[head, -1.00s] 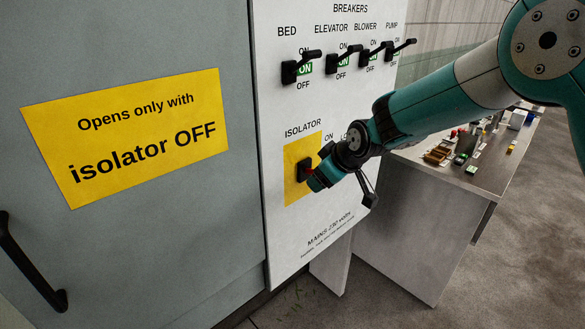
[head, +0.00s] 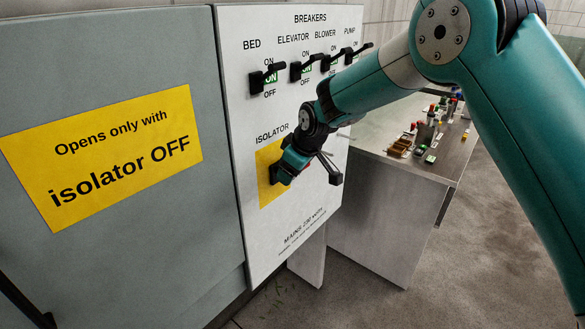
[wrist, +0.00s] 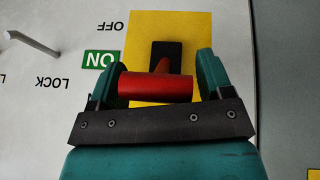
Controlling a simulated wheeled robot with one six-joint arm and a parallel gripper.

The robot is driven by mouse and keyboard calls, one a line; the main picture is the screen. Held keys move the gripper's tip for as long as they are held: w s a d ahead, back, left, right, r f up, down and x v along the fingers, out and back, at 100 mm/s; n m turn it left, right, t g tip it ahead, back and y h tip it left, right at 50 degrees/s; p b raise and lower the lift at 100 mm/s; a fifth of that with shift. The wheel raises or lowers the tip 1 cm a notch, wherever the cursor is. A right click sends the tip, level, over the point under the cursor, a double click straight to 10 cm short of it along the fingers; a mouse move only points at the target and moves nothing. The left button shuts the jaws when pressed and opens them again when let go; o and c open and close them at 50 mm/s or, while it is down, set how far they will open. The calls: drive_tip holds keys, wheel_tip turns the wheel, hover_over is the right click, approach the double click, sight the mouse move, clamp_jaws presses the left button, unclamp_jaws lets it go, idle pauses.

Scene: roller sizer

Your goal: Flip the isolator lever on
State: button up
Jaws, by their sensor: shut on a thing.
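The isolator lever has a red crossbar handle (wrist: 155,88) and a black base (wrist: 166,52) on a yellow plate (wrist: 140,40), which also shows in the head view (head: 267,183). My gripper (head: 284,170) is at the plate, its teal fingers either side of the handle in the wrist view (wrist: 158,78). It is shut on the handle, which lies crosswise between the fingers. A green ON label (wrist: 100,59) and an OFF label (wrist: 105,27) show upside down beside the plate. In the head view my gripper hides most of the lever.
Several black breaker levers (head: 301,69) line the panel's top, beside green ON labels. A cabinet door with a yellow sign (head: 105,155) stands left. A metal bench (head: 385,155) with small parts stands right. A pale metal rod (wrist: 32,43) sticks out near the lever.

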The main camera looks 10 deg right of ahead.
drive_tip(key=shift+w+d+r, duration=0.15)
drive_tip(key=shift+w+r, duration=0.1)
drive_tip(key=shift+w, duration=0.05)
drive_tip(key=o, duration=1.2)
drive_tip(key=shift+o, duration=0.2)
drive_tip(key=shift+s+f, duration=0.1)
drive_tip(key=shift+f, duration=0.05)
drive_tip(key=b+v, duration=0.3)
drive_tip(key=v, duration=1.4)
drive_tip(key=shift+b, duration=0.3)
drive_tip(key=shift+s, duration=0.2)
